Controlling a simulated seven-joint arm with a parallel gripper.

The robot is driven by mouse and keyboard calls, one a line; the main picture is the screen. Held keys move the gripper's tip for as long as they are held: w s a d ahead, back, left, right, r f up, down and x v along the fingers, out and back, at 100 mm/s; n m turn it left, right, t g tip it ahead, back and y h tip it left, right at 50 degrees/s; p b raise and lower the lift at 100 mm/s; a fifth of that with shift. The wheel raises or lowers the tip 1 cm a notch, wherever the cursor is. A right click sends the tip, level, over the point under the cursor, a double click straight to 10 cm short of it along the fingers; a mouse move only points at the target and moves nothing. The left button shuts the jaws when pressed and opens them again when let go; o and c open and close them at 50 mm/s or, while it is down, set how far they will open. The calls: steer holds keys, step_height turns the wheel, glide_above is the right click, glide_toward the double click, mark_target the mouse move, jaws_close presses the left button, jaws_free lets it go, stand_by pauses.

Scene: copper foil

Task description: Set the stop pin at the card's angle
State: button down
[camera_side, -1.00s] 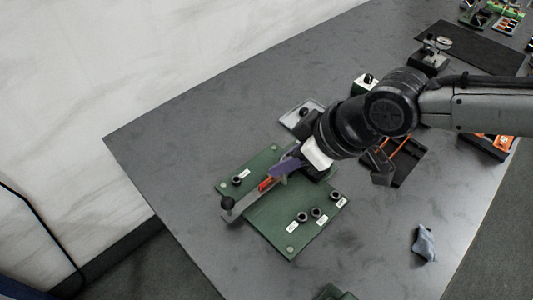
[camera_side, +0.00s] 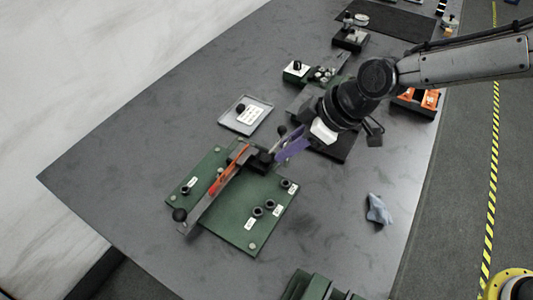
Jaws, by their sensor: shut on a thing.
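The green board (camera_side: 225,225) lies on the table with several dark round sockets, each near a small white label. A grey bar with a red-orange strip (camera_side: 222,181) crosses the board diagonally, with a black ball knob (camera_side: 180,214) at its lower left end. A black block (camera_side: 260,158) sits at the bar's upper right end. My gripper (camera_side: 288,149), with purple fingers, is at the board's upper right edge beside this block. It is shut on a dark knobbed piece (camera_side: 282,131), mostly hidden by the fingers. I cannot tell whether this piece touches the board.
A grey tray (camera_side: 229,119) with a white printed card (camera_side: 250,114) lies behind the board. A white-topped box with a black knob (camera_side: 297,69) stands farther back. A blue-grey cloth (camera_side: 378,210) lies right of the board. The table left of the board is clear.

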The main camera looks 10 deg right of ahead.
mark_target(287, 165)
steer(key=shift+w+d+f, duration=0.1)
steer(key=shift+f, duration=2.15)
steer(key=shift+f, duration=2.05)
stand_by(1.3)
steer(key=c, duration=1)
jaws_free()
steer(key=shift+c, duration=0.2)
steer(key=shift+r, duration=0.2)
steer(key=shift+r, duration=1.3)
steer(key=o, duration=0.6)
steer(key=shift+c, duration=0.2)
